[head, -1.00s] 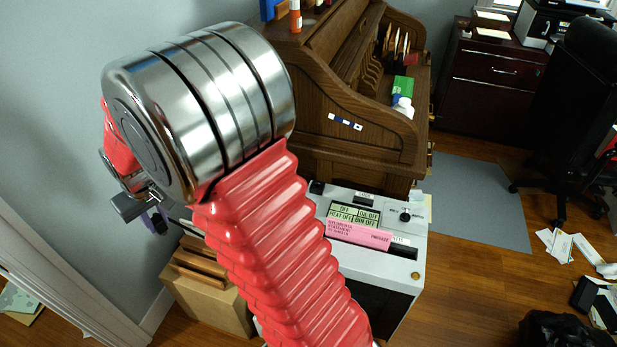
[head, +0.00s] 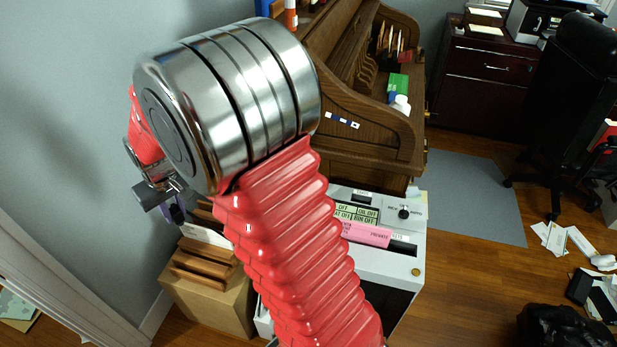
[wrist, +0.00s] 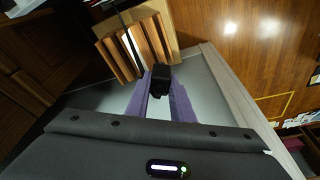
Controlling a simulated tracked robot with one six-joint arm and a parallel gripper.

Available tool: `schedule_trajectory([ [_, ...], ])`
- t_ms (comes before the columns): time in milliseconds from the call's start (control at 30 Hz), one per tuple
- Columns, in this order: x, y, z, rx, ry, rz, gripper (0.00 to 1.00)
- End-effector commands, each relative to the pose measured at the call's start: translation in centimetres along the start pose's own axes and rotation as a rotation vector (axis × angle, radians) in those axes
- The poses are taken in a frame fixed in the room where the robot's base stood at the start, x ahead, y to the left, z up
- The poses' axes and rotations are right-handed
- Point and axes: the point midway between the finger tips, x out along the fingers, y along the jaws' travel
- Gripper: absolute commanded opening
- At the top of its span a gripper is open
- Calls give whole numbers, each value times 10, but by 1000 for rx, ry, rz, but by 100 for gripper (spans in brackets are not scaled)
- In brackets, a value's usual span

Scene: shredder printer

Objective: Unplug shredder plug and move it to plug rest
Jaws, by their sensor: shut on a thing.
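The black shredder plug (wrist: 160,78) sits between the purple fingertips of my gripper (wrist: 160,94) in the wrist view, and the jaws are shut on it. A thin dark line, probably its cord, runs up from near it. In the head view my gripper (head: 176,213) hangs left of my red arm, in front of the wall and by a wooden slotted rack; the plug cannot be made out there. The pale grey shredder (head: 388,262), with pink and green labels, stands right of my arm, partly hidden by it. I cannot tell which thing is the plug rest.
The wooden rack (head: 205,262) stands on a cardboard box (head: 218,304); it also shows in the wrist view (wrist: 152,42). A roll-top desk (head: 360,130) stands behind the shredder. A black bag (head: 560,328) and papers lie on the floor at right. A door frame is at left.

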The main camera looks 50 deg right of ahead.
Motion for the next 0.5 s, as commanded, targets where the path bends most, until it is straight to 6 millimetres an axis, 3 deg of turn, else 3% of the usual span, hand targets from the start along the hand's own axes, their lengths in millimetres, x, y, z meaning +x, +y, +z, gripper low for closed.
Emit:
schedule_trajectory([
  [133, 2, 4, -1, -4, 0, -1, 0],
  [267, 7, 22, -2, -19, -2, -5, 0],
  [500, 25, 86, -5, -84, -2, -23, 0],
])
